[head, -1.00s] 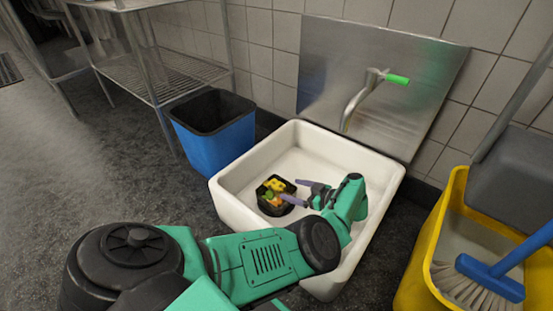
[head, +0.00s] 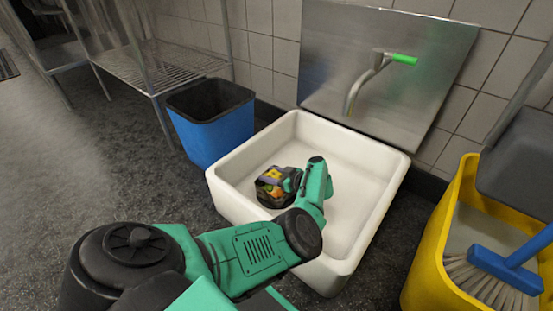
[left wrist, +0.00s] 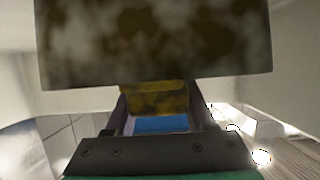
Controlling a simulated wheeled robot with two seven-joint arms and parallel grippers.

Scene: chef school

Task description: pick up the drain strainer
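The drain strainer (head: 270,199) is a small dark basket with yellow, orange and green scraps in it. It stands in the left part of the white sink (head: 367,210). My left gripper (head: 274,181) is at the strainer's top, its fingers over the scraps. In the left wrist view a dark, mottled surface, seemingly the strainer (left wrist: 155,42), fills the top. The fingers of my left gripper (left wrist: 158,110) stand apart there, with a yellow piece and blue showing between them. Whether they touch the strainer is unclear. My right gripper is out of view.
A blue bin (head: 214,130) stands left of the sink, beside a metal rack (head: 165,72). A tap (head: 368,82) with a green end reaches over the sink from the back. A yellow bucket (head: 433,258) and a blue brush (head: 497,268) are at the right.

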